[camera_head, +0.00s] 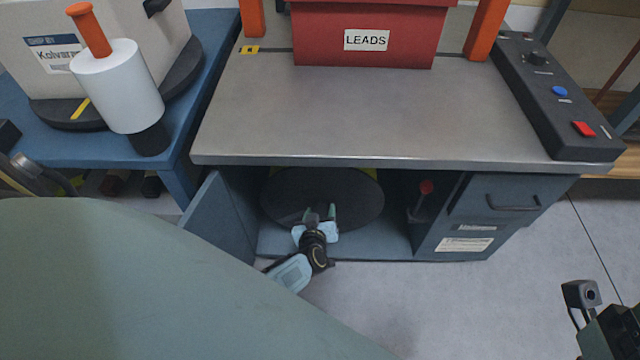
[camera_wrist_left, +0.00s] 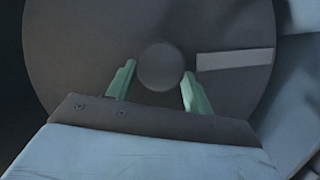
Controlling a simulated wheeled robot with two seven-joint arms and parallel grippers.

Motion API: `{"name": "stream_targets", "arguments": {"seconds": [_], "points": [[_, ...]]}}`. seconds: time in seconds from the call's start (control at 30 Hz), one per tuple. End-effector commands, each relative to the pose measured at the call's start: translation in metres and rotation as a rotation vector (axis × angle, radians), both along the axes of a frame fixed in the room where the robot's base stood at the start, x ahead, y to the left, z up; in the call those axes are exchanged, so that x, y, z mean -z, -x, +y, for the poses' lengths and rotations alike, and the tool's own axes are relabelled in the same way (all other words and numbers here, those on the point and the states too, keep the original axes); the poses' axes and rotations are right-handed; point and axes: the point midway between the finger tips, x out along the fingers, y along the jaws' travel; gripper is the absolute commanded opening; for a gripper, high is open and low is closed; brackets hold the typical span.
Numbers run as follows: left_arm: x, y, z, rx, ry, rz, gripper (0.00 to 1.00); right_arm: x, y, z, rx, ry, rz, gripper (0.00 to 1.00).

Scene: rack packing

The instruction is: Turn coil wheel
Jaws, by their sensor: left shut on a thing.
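The coil wheel (camera_head: 283,192) is a large dark disc standing in the open cabinet below the bench. In the left wrist view the wheel (camera_wrist_left: 80,45) fills most of the picture, with a round knob (camera_wrist_left: 161,67) at its middle and a pale stripe (camera_wrist_left: 235,60) running right from near it. My left gripper (camera_head: 320,211) reaches into the cabinet in front of the wheel. Its green fingers stand on either side of the knob, shut on it. Part of my right gripper (camera_head: 582,297) shows at the lower right, away from the wheel; its jaws are not clear.
The metal bench top (camera_head: 350,115) hangs over the cabinet and carries a red LEADS bin (camera_head: 365,18) and a black control box (camera_head: 550,95). An open cabinet door (camera_head: 222,215) stands left of my arm. A drawer unit (camera_head: 490,215) is on the right.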

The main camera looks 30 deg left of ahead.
Motion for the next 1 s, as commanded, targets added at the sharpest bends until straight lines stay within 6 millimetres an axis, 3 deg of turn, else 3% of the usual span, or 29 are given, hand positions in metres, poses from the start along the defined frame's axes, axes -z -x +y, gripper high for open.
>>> {"name": "stream_targets", "arguments": {"seconds": [1.0], "points": [[0.0061,0.0048,0.0054,0.002,0.488,-0.295,0.11,0.0009,0.0025,-0.0008,0.000,-0.006,-0.018,0.74]]}}
